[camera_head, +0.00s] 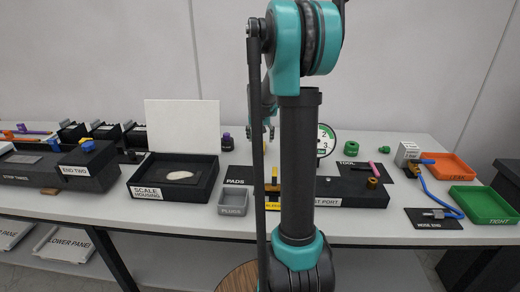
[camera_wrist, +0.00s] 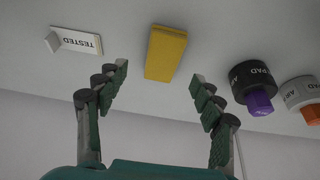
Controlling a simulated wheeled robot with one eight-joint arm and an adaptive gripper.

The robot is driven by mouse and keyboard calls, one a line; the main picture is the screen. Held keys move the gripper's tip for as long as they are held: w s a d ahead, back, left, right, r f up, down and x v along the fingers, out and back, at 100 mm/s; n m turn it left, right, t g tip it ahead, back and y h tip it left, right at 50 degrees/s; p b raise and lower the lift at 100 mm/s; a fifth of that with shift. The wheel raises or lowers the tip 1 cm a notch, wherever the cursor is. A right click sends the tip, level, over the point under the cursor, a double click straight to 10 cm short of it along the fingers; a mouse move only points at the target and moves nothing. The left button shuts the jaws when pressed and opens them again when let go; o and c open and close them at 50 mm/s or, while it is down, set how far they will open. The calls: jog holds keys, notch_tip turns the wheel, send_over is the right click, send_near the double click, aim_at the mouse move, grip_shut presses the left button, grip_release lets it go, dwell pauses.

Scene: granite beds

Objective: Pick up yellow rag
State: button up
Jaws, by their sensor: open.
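The yellow rag (camera_wrist: 165,53) shows in the wrist view as a flat yellow rectangle lying on the pale table top. My gripper (camera_wrist: 160,74) is open, with its two green-padded fingers spread wide. In the picture, the rag lies just beyond the fingertips and between their lines, with nothing held. In the head view my arm hides most of the gripper, and I cannot pick out the rag there for certain.
In the wrist view, a TESTED sign (camera_wrist: 76,41) stands left of the rag. A black pad holder with a purple knob (camera_wrist: 258,101) and a grey one with an orange knob (camera_wrist: 304,95) stand right. The head view shows a scale housing (camera_head: 172,177), green tray (camera_head: 484,204) and orange tray (camera_head: 448,166).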

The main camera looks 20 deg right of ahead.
aim_at(260, 146)
jog(key=x, duration=0.4)
jog(key=shift+w+a, duration=0.1)
jog(key=shift+w, duration=0.2)
jog(key=shift+w+f, duration=0.15)
jog(key=shift+f, duration=0.2)
jog(key=shift+f, duration=0.25)
jog(key=c, duration=1)
jog(key=shift+r, duration=0.1)
jog(key=shift+c, duration=0.2)
notch_tip(260, 146, up, 20)
jog(key=shift+r, duration=0.2)
